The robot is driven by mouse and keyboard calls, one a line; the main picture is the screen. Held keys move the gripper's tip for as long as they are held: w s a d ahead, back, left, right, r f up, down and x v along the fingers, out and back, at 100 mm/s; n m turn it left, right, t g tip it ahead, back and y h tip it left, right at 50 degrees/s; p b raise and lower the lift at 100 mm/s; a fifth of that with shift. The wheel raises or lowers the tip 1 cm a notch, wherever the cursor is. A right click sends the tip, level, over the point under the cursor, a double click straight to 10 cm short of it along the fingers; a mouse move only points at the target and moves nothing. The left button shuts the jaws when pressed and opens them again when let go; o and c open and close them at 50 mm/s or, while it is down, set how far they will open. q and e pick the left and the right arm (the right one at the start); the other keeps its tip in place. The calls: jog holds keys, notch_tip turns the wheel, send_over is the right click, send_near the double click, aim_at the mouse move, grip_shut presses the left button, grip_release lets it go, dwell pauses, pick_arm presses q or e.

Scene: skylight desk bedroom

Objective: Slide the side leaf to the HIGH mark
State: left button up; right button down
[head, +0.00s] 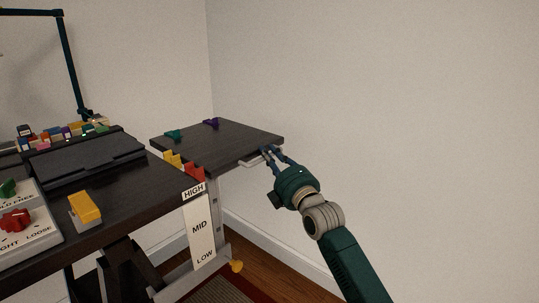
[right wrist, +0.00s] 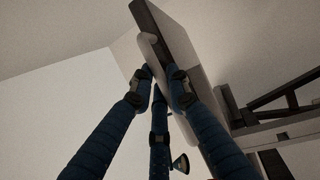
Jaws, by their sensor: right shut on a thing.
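The side leaf (head: 230,142) is a dark flat board beside the right end of the desk, and it looks roughly level. A pale bar handle (head: 250,162) runs along its near edge. My right gripper (head: 268,152) is shut on this handle; in the right wrist view its blue fingers (right wrist: 160,75) close in at the pale bar under the dark leaf edge (right wrist: 166,22). A white scale on the post reads HIGH (head: 193,190), MID (head: 199,228) and LOW (head: 204,257). The leaf appears near or above the HIGH label; I cannot tell exact alignment. My left gripper is out of view.
A green piece (head: 173,134) and a purple piece (head: 211,122) sit on the leaf. The dark desk (head: 130,190) holds a yellow block (head: 85,207) and a red knob (head: 15,221). A yellow knob (head: 237,266) sits low by the post. White walls stand behind.

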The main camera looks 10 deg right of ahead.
jog(key=shift+r, duration=0.3)
jog(key=c, duration=1.7)
grip_release()
jog(key=shift+o, duration=0.2)
jog(key=shift+s+f, duration=0.15)
jog(key=v, duration=1.1)
jog(key=shift+s, duration=0.4)
jog(key=shift+d, duration=0.1)
